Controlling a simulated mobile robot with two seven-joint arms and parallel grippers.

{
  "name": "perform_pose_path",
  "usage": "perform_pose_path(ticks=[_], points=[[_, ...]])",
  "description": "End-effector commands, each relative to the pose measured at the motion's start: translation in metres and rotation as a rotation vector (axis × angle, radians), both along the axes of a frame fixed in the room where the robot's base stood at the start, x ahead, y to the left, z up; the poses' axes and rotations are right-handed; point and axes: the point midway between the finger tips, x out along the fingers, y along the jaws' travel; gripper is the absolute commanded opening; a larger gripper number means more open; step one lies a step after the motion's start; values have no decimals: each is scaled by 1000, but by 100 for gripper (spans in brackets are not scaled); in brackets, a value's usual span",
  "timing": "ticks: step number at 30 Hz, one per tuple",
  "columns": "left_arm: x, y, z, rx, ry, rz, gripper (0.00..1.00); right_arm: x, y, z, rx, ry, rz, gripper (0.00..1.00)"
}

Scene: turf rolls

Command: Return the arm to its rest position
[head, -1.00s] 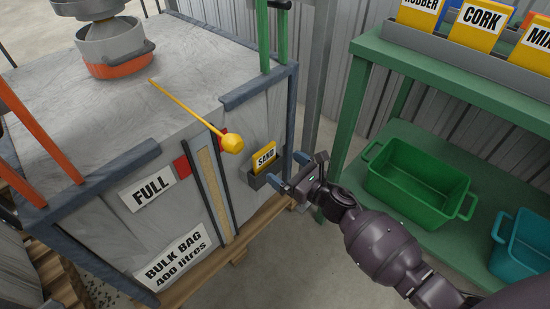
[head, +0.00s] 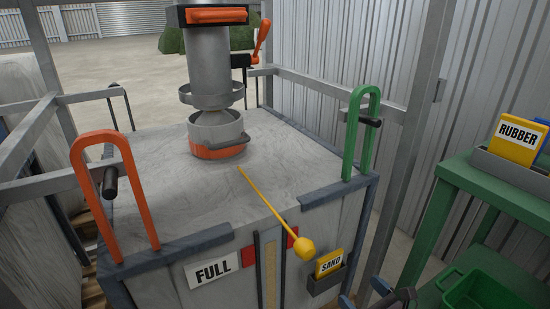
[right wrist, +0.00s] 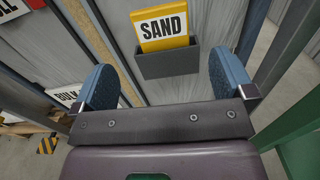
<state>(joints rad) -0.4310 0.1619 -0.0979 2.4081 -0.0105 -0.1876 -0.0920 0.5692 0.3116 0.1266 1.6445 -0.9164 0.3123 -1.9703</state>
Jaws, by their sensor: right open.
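My right gripper (right wrist: 162,90) is open and empty, with its two blue fingers spread wide in the right wrist view. In the head view only its fingertips (head: 378,295) show at the bottom edge, right of the bulk bag. The yellow SAND card (head: 329,263) stands in a grey holder (head: 327,281) on the front of the bag. In the right wrist view the SAND card (right wrist: 161,28) and its holder (right wrist: 167,63) lie beyond the fingers, apart from them. My left gripper is not in view.
The bulk bag (head: 155,215) has a FULL sign (head: 213,269) and a yellow-knobbed rod (head: 272,208). An orange loop (head: 120,190) and a green loop (head: 361,130) stand at its corners. A green shelf (head: 480,190) with a RUBBER card (head: 516,138) stands at right.

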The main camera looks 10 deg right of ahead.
Motion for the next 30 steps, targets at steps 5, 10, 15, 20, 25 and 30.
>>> perform_pose_path(ticks=[5,10,15,20,25,30], points=[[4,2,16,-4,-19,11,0,-23,-7,28,211,71,-55,100],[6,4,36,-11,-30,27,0,-66,-18,64,607,197,-154,100],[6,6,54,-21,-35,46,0,-114,-27,91,1028,319,-262,100],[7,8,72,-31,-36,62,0,-164,-30,113,1435,418,-372,100],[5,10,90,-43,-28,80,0,-221,-28,133,1878,505,-503,100],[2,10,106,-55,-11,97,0,-282,-21,149,2319,563,-660,100]])
